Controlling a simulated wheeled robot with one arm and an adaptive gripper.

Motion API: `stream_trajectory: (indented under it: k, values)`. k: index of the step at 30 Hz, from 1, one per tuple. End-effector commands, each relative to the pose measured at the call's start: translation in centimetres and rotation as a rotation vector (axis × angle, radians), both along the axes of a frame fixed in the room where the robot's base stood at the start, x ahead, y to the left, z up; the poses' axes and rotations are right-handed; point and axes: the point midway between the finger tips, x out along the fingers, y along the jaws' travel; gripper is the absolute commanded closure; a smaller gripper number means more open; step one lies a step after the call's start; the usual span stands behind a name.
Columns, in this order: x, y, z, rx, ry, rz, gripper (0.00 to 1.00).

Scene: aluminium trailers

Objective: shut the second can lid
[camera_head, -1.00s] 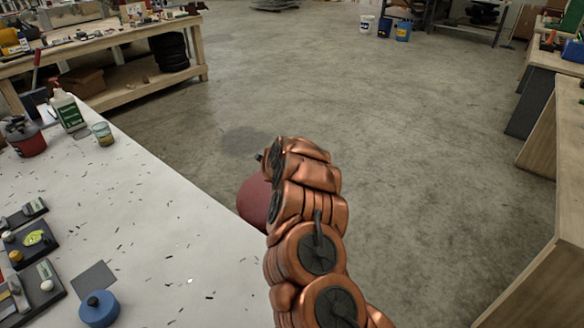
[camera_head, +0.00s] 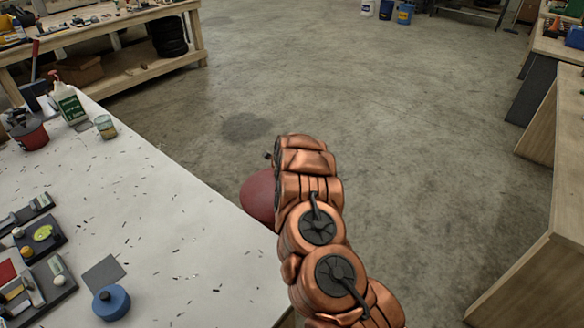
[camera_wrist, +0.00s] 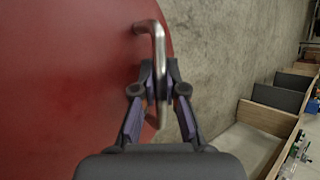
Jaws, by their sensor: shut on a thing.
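A dark red can lid (camera_wrist: 70,85) fills the left half of the wrist view, with a curved edge on its right. A bent metal handle (camera_wrist: 157,40) stands out from it near that edge. My gripper (camera_wrist: 160,92) is shut on the handle, with its fingers on both sides of the bar. In the head view, a rounded dark red part (camera_head: 258,195) shows beside the white table's edge, mostly hidden behind my copper-coloured arm. The can's rim is not visible, so I cannot tell how far open the lid is.
The white table (camera_head: 165,215) holds a spray bottle (camera_head: 70,103), a red pot (camera_head: 28,130), a glass jar (camera_head: 105,127) and a blue round object (camera_head: 111,302). Wooden benches (camera_head: 540,215) stand at the right. The concrete floor (camera_head: 380,90) ahead is clear.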

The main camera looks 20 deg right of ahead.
Motion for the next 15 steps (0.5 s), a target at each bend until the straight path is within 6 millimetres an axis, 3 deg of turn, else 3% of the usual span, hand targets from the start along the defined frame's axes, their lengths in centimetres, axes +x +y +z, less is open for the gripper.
stream_trajectory:
  k: [15]
  values:
    - [0.12,0.83,-0.89,0.033,0.019,0.012,1.00]
